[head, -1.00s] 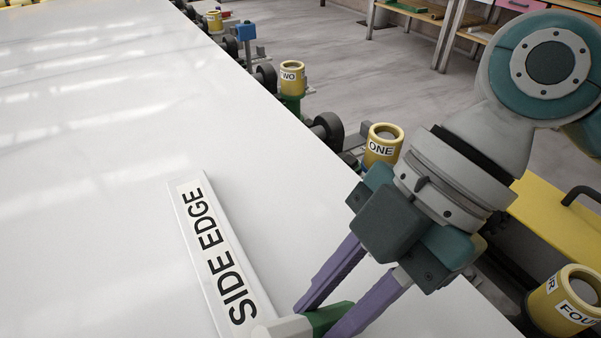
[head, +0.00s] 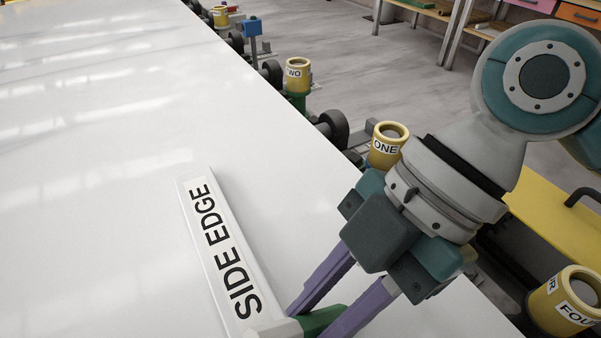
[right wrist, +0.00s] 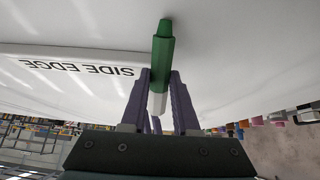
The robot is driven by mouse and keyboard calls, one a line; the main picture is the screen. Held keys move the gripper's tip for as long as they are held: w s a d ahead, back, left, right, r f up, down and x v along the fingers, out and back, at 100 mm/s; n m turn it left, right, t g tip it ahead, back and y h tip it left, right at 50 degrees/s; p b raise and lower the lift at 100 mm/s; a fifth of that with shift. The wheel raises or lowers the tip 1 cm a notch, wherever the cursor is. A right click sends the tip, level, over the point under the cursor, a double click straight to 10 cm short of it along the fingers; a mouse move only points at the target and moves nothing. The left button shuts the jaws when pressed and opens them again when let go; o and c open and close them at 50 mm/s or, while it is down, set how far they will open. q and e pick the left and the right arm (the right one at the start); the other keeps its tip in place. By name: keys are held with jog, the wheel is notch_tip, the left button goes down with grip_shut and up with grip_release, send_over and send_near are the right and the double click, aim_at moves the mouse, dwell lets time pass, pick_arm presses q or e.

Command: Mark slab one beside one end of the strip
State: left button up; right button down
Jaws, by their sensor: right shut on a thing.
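The white strip (head: 196,238) lettered SIDE EDGE lies on the glossy white slab (head: 90,200). My right gripper (head: 312,322) is shut on a green marker (head: 322,316) with a pale end, close to the strip's near end. The pale end overlaps the strip's near end in the head view; I cannot tell whether it touches. In the right wrist view the marker (right wrist: 162,50) sits between both fingers, and the strip (right wrist: 85,66) is to its left. No mark shows on the slab. My left gripper is out of view.
Yellow cups labelled ONE (head: 386,150), TWO (head: 297,76) and FOUR (head: 565,300) stand along the slab's right side, with dark rollers (head: 332,127) among them. A yellow surface (head: 555,215) lies at right. The slab's left part is clear.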

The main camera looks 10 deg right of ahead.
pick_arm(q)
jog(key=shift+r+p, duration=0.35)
pick_arm(e)
jog(key=shift+s+a, duration=0.25)
jog(key=shift+a, duration=0.3)
dwell(0.5)
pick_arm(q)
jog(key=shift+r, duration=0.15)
pick_arm(e)
jog(key=shift+a, duration=0.3)
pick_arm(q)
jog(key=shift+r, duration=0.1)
pick_arm(e)
jog(key=shift+s+a, duration=0.15)
jog(key=shift+a, duration=0.05)
dwell(0.8)
pick_arm(q)
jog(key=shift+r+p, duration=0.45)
jog(key=shift+p, duration=0.25)
pick_arm(e)
jog(key=shift+a+r, duration=0.1)
jog(key=shift+r, duration=0.3)
notch_tip(320, 180, up, 6)
jog(key=p, duration=0.6)
jog(key=shift+r, duration=0.15)
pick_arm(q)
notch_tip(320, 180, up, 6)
